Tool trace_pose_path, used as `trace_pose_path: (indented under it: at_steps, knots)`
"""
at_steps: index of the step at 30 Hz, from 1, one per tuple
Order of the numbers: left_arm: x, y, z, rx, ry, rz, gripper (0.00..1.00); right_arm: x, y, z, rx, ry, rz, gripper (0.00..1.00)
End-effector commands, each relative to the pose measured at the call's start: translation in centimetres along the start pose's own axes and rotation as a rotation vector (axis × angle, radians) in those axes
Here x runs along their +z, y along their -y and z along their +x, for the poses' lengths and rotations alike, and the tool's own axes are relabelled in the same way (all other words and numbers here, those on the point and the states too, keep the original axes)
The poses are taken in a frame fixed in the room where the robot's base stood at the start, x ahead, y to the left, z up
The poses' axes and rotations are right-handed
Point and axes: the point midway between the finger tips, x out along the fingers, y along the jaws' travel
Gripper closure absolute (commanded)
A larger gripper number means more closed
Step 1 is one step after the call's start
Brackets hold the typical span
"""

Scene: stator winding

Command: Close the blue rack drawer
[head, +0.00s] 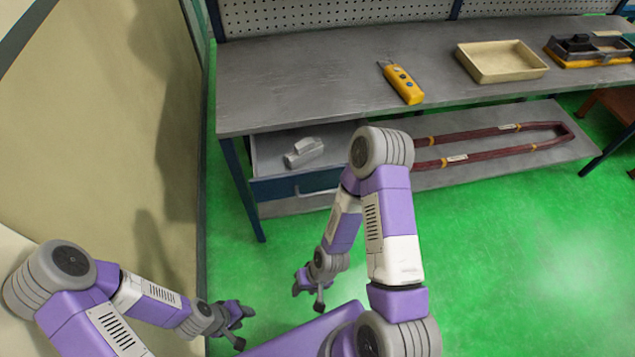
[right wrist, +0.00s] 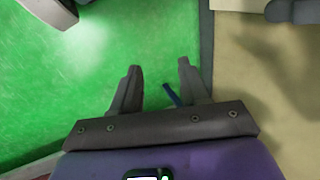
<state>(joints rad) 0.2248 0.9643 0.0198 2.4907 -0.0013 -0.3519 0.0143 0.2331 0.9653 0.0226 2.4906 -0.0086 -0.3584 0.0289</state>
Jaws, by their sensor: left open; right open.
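The blue rack drawer (head: 296,186) stands pulled out beneath the left end of the grey workbench in the head view. A light grey object (head: 304,152) lies inside it. My right arm hides the drawer's right part. My right gripper (head: 309,292) is open and empty, low over the green floor in front of the drawer and apart from it. Its open fingers also show in the right wrist view (right wrist: 156,82), with nothing between them. My left gripper (head: 240,325) is open and empty at the lower left, well away from the drawer.
The workbench (head: 300,85) carries a yellow handheld tool (head: 402,84), a beige tray (head: 500,62) and a dark organiser (head: 588,48). A long dark-red coil (head: 480,135) lies on the lower shelf. A beige wall (head: 110,110) stands at the left. The green floor (head: 500,240) at right is clear.

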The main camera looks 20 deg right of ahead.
Motion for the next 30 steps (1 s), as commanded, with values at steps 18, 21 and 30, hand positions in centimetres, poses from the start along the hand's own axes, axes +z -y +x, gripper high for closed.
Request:
trace_pose_path:
  at_steps: [18, 21, 30]
  knots:
    - [0.0, 0.3, 0.8, 0.0, 0.0, 0.0, 0.57, -10.2, -7.0, -4.8, -0.773, -0.413, 1.37, 1.0]
    - [0.0, 0.3, 0.9, 0.0, 0.0, 0.0, 0.57, -11.5, -9.4, -7.5, -1.018, -0.451, 1.598, 1.0]
    - [-0.1, 0.5, 1.3, 0.0, 0.0, 0.0, 0.57, -11.6, -17.0, -16.9, -1.809, -0.422, 1.96, 1.0]
